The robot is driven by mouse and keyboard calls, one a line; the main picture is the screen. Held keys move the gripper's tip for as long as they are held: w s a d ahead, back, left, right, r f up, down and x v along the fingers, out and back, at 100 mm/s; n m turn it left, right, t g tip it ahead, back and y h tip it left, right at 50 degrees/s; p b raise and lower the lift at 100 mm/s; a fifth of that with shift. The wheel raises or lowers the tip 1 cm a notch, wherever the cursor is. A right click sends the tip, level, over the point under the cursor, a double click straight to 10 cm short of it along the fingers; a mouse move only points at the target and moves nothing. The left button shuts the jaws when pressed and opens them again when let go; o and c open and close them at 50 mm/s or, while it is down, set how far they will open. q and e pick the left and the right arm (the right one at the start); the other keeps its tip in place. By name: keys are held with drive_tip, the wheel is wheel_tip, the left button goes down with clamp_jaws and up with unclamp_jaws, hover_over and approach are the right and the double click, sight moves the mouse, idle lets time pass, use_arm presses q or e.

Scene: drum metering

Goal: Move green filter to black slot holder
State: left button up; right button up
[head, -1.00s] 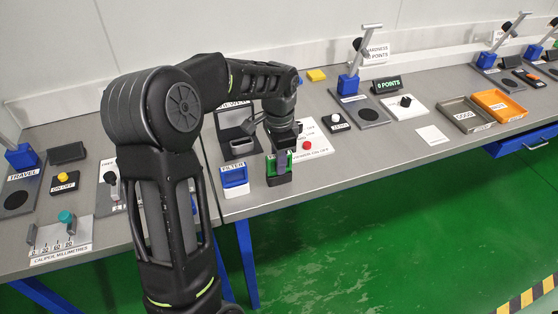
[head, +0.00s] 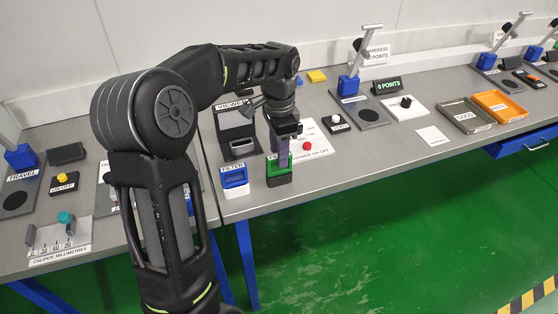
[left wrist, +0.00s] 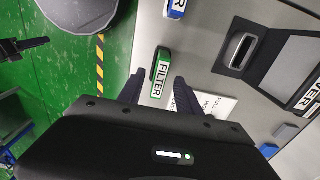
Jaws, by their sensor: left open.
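The green filter (head: 279,181) stands on the grey bench near its front edge, its top label partly hidden by my gripper in the head view. It also shows in the left wrist view (left wrist: 155,88). My left gripper (head: 284,160) is open above the filter. In the left wrist view its two dark fingers (left wrist: 157,92) are on either side of the filter's near end; I cannot tell whether they touch it. A viewer with a dark slot (head: 241,148) stands behind the filters, and its empty-looking slot shows in the left wrist view (left wrist: 242,51).
A blue filter (head: 235,181) stands just left of the green one. A panel with a red button (head: 307,146) lies to the right behind it. A black box with a white knob (head: 336,121) is farther right. The bench front edge is close to the filters.

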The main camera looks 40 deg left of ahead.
use_arm(q)
drive_tip(key=shift+r, duration=1.8)
